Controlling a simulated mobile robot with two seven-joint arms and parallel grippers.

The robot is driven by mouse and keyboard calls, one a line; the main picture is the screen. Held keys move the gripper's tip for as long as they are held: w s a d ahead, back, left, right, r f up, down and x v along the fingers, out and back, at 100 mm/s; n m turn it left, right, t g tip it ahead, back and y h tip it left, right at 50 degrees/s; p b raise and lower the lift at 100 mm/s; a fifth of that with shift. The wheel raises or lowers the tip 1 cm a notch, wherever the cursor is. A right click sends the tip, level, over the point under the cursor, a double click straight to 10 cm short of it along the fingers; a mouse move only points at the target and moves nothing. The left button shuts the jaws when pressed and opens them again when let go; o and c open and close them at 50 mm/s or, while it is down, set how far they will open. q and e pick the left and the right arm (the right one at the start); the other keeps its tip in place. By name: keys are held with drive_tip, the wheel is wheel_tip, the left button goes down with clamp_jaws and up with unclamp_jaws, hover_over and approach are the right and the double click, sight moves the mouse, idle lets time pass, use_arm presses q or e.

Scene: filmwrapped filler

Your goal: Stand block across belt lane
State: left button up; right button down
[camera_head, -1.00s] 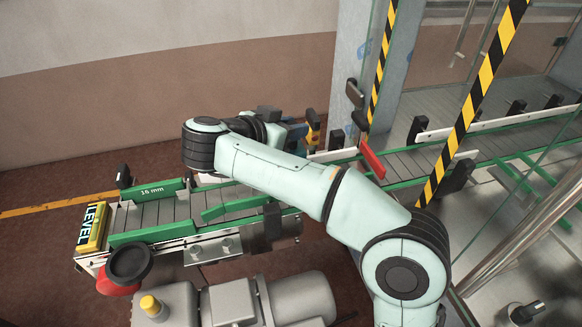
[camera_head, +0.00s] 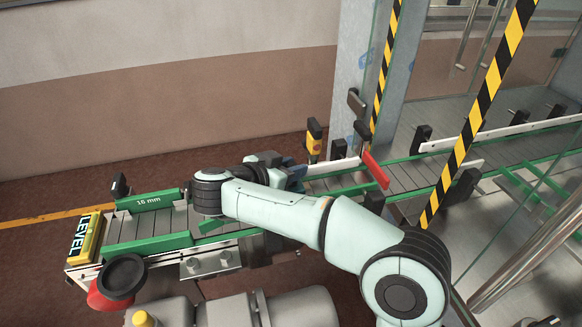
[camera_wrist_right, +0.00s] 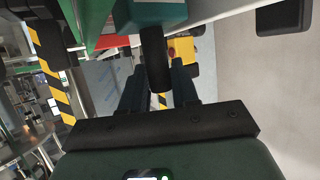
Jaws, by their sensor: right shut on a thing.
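A yellow block marked LEVEL (camera_head: 87,238) lies across the left end of the belt (camera_head: 140,226); no gripper is near it. My right gripper (camera_head: 296,171) is low over the belt's middle, at the end of a pale rail, and its fingertips are partly hidden by my arm. In the right wrist view the fingers (camera_wrist_right: 158,88) stand on either side of a dark rounded knob (camera_wrist_right: 155,60), shut on it. The knob lies against a teal-green part (camera_wrist_right: 158,12). I cannot tell what it belongs to. My left gripper is not in view.
A green guide marked 16 mm (camera_head: 158,201) edges the belt. A yellow sensor (camera_head: 314,137) stands behind it and a red flap (camera_head: 375,170) to the right. A striped post (camera_head: 480,105) and glass panels stand at right. Grey motor housings (camera_head: 265,308) are in front.

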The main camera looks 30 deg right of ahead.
drive_tip(key=c, duration=0.8)
unclamp_jaws()
drive_tip(key=shift+f, duration=0.1)
drive_tip(key=shift+r, duration=0.25)
drive_tip(key=p+v, duration=0.1)
drive_tip(key=v, duration=1.1)
drive_tip(key=shift+f, duration=0.15)
